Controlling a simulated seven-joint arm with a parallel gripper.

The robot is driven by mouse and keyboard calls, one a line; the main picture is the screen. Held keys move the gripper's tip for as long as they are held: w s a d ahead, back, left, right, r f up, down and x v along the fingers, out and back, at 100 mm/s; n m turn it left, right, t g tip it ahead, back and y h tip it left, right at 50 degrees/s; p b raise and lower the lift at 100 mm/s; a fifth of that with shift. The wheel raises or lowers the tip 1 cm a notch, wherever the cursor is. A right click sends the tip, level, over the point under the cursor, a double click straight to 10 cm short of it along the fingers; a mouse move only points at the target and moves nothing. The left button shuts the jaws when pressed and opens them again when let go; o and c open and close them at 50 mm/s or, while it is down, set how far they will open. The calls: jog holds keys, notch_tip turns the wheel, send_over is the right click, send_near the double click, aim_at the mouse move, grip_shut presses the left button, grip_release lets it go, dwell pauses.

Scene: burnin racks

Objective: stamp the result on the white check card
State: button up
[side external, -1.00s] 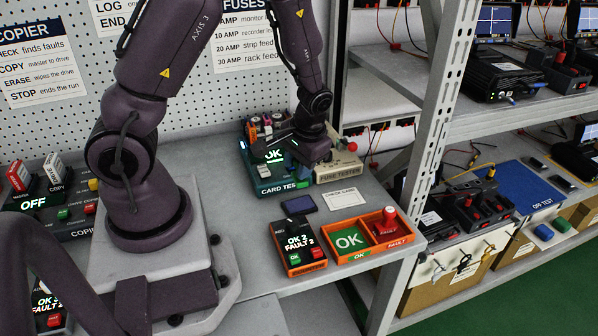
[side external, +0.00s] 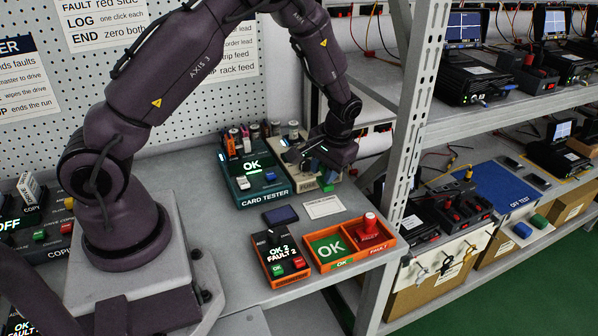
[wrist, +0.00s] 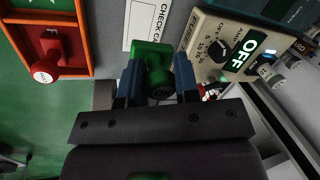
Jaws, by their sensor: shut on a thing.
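My gripper (wrist: 155,85) is shut on the green stamp (wrist: 152,62), which is between the blue fingers in the wrist view. In the side view my gripper (side external: 322,160) hangs over the fuse tester, behind the check card. The white check card (side external: 324,206) lies flat on the bench; its printed end also shows in the wrist view (wrist: 137,25), partly hidden behind the stamp. The card tester (side external: 262,190) shows OK on its screen. A dark blue pad (side external: 280,215) lies left of the card.
The orange tray (side external: 357,259) stands in front of the card; its green OK compartment is empty and its FAULT compartment holds the red stamp (side external: 371,224). A counter (side external: 283,253) reading OK 2, FAULT 2 stands left of it. The beige fuse tester (wrist: 212,42) is close beside my gripper.

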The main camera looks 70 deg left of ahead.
aim_at(326, 189)
jog(key=shift+w+d+r, duration=0.1)
jog(key=shift+w+r, duration=0.05)
jog(key=shift+w, duration=0.25)
jog(key=shift+s+f, duration=0.15)
jog(key=shift+f, duration=0.4)
jog(key=shift+d+x, duration=0.25)
jog(key=shift+x, duration=0.9)
jog(key=shift+d+x, duration=0.25)
jog(key=shift+x, duration=0.9)
jog(key=shift+f, duration=0.65)
jog(key=shift+s+a+v, duration=0.1)
jog(key=shift+a+v, duration=0.15)
jog(key=shift+v, duration=0.9)
jog(key=shift+s+a+v, duration=0.1)
jog(key=shift+a+v, duration=0.15)
jog(key=shift+v, duration=0.9)
jog(key=shift+s+a+v, duration=0.1)
jog(key=shift+a+v, duration=0.1)
jog(key=shift+v, duration=0.95)
jog(key=shift+w+r, duration=0.15)
jog(key=shift+w, duration=0.05)
jog(key=shift+d, duration=0.1)
